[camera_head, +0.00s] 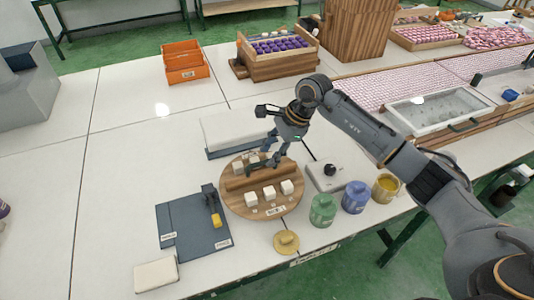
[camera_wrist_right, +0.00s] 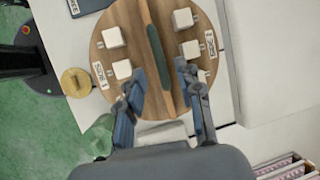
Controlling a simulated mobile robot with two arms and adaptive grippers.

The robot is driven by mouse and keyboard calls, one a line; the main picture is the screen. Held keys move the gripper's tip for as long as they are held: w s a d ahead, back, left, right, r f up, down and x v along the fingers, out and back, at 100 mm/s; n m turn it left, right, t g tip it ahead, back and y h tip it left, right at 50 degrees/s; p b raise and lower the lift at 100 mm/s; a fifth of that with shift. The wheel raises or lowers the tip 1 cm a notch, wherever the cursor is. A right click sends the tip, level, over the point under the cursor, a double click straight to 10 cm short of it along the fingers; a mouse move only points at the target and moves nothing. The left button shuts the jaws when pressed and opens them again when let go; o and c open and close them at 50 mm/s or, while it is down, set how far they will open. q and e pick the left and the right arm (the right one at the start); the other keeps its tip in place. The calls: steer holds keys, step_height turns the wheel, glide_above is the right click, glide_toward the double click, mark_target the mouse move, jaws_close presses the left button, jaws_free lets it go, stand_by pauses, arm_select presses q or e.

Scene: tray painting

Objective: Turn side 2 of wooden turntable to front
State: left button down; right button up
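The round wooden turntable (camera_head: 235,196) stands near the table's front edge, with a raised wooden divider across it. White blocks sit on both sides of the divider. In the right wrist view the turntable (camera_wrist_right: 133,16) carries a label (camera_wrist_right: 100,75) that seems to read side 1, on the same side as the yellow lid, and one (camera_wrist_right: 210,42) that seems to read side 2 opposite. The side 1 half faces the front. My right gripper (camera_head: 264,162) is over the turntable's right rear part. Its open fingers (camera_wrist_right: 162,82) straddle the divider's line; contact is unclear. My left gripper is out of view.
Close around the turntable are a dark blue board (camera_head: 180,226), a yellow lid (camera_head: 286,242), green (camera_head: 322,211) and blue (camera_head: 355,197) jars, a yellow pot (camera_head: 386,187), a device with a black knob (camera_head: 329,171) and a white slab (camera_head: 230,127).

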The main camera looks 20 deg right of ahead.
mark_target(262, 173)
steer(key=shift+x, duration=1.25)
jaws_close()
